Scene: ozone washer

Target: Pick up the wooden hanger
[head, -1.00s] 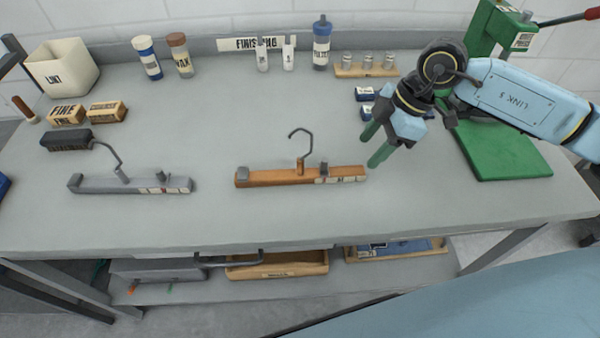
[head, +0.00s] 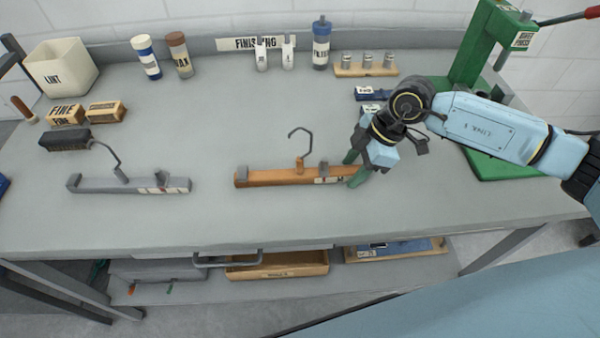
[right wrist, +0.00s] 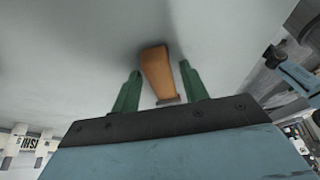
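The wooden hanger (head: 275,176) is an orange-brown bar with a dark metal hook, lying on the grey workbench at the middle. My right gripper (head: 352,170) is at the hanger's right end, its green fingers apart. In the right wrist view the hanger's end (right wrist: 158,72) shows between the two open fingers (right wrist: 158,90), with gaps on both sides. In the head view the fingers cover part of the hanger's right end. My left gripper is not in view.
A grey hanger (head: 130,184) lies to the left of the wooden one. A green press (head: 485,50) stands at the back right. Bottles, brushes and a lint bin (head: 62,66) line the back and left. The bench front (head: 330,220) is clear.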

